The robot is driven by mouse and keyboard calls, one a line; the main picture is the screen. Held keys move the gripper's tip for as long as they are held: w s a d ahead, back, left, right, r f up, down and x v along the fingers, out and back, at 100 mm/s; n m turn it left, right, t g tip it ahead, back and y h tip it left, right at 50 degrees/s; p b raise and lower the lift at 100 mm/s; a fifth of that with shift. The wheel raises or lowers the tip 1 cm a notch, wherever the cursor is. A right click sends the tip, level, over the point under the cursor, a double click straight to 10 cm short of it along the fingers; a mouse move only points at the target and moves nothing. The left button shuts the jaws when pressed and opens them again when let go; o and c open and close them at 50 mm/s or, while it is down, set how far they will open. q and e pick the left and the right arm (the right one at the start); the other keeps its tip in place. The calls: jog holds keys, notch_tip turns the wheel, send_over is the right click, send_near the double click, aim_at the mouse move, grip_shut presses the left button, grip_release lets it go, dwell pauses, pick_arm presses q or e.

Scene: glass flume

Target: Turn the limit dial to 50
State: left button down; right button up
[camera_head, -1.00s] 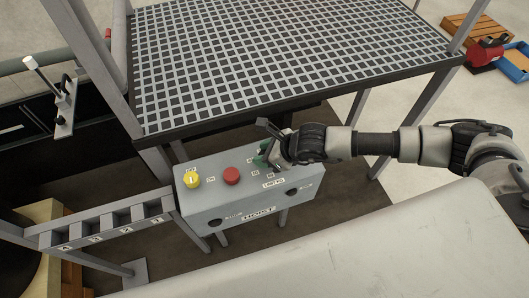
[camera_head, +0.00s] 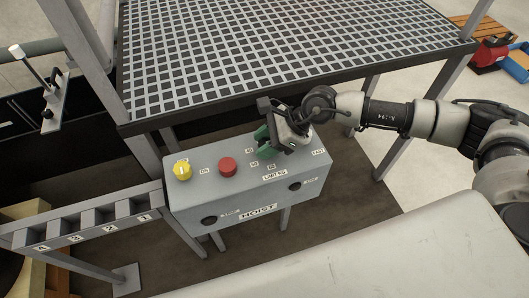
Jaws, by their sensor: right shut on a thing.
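The grey hoist box (camera_head: 205,197) stands below the grating, with a label reading HOIST on its front. On its top, the limit dial is hidden under my right gripper (camera_head: 265,146), whose green fingers close around the dial's place. Small number labels surround this spot, and one near the fingers seems to read 50 (camera_head: 254,163). A LIMIT KG label (camera_head: 274,175) lies in front of it. Which number the dial points to cannot be seen. My left gripper is out of view.
On the same box top are a yellow knob (camera_head: 182,171) and a red button (camera_head: 227,167) left of my gripper. The grating platform (camera_head: 290,60) overhangs just behind. A numbered slotted rack (camera_head: 95,222) is at the left. A pale surface (camera_head: 380,240) fills the lower right.

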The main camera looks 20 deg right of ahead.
jog(key=n+g+b, duration=0.1)
jog(key=b, duration=0.1)
jog(key=n+g+b, duration=0.1)
jog(key=n+b, duration=0.1)
jog(key=b, duration=0.1)
jog(key=shift+f+n+g+b, duration=0.3)
jog(key=shift+f+g, duration=0.1)
jog(key=shift+r+n+g+b, duration=0.3)
jog(key=shift+n+g+b, duration=0.6)
jog(key=shift+n+b, duration=0.4)
jog(key=o, duration=0.9)
jog(key=shift+r, duration=0.1)
